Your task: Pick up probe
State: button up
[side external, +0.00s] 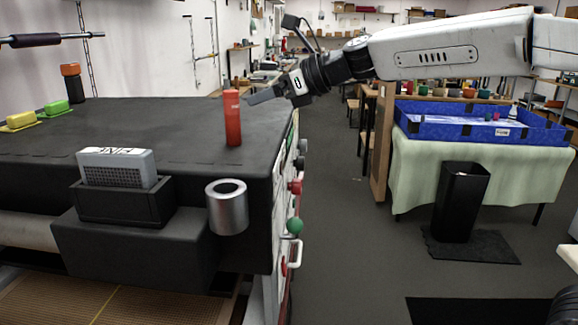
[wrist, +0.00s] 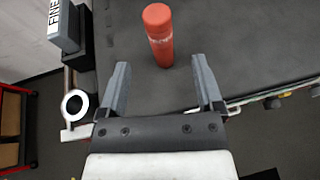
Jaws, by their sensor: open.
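The probe is most likely the red-orange cylinder (side external: 232,118), upright on the dark top of the machine near its right edge. In the wrist view the red cylinder (wrist: 158,36) stands beyond the fingertips, roughly centred between them. My gripper (side external: 256,98) is open and empty, and in the side view its fingers point left towards the cylinder's upper part. In the wrist view the two fingers of my gripper (wrist: 159,66) are spread apart with a clear gap. Whether a finger touches the cylinder I cannot tell from the side view; in the wrist view they look apart.
A grey block marked FINE (side external: 117,167) sits in a black holder. A metal ring cup (side external: 227,207) hangs on the machine's front. Green (side external: 53,108) and yellow (side external: 20,121) blocks and an orange-topped dark cylinder (side external: 72,84) stand at the left. The dark machine top (side external: 160,118) is mostly clear.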

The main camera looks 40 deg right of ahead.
aim_at(231, 108)
jog(key=shift+x, duration=1.35)
jog(key=shift+x, duration=2.55)
jog(key=shift+f, duration=0.1)
grip_shut()
